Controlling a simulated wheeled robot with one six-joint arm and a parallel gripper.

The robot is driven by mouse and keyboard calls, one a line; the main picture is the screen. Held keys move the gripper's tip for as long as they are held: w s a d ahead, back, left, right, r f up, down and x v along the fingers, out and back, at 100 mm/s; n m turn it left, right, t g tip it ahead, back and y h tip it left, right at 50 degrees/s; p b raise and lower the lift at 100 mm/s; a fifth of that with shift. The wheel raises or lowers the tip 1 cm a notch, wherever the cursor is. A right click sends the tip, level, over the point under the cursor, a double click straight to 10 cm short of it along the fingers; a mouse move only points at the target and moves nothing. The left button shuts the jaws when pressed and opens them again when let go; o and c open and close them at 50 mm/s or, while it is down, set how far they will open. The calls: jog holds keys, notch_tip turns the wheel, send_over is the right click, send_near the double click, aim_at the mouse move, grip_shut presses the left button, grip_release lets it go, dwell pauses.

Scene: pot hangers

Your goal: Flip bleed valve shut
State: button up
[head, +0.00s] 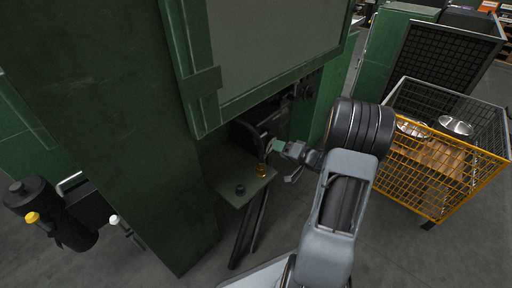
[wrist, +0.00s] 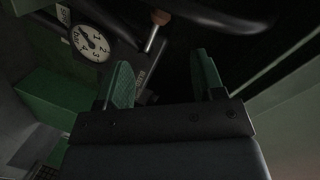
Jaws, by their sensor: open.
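My gripper (head: 272,146) reaches into the shadowed opening under the green machine's panel. In the wrist view, its two green-padded fingers (wrist: 163,62) are apart with nothing between them. A short metal lever with a brown-orange knob (wrist: 157,30) stands just beyond the fingertips, apart from them. A round white dial gauge (wrist: 90,43) sits left of the lever on a dark body. The lever's pivot is in shadow, and I cannot tell the valve's position.
A yellow-fronted wire cage (head: 440,185) with metal lids stands right. A black cylinder (head: 75,228) is at left. A dark curved rim (wrist: 220,22) crosses above the fingers.

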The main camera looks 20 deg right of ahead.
aim_at(258, 142)
jog(key=b+x, duration=0.5)
jog(key=x, duration=0.6)
jog(key=shift+w+a+f, duration=0.1)
jog(key=shift+w+f, duration=0.05)
jog(key=shift+f, duration=0.05)
jog(key=shift+x, duration=0.8)
jog(key=shift+r, duration=0.15)
jog(key=shift+c, duration=0.2)
jog(key=shift+r, duration=0.1)
grip_shut()
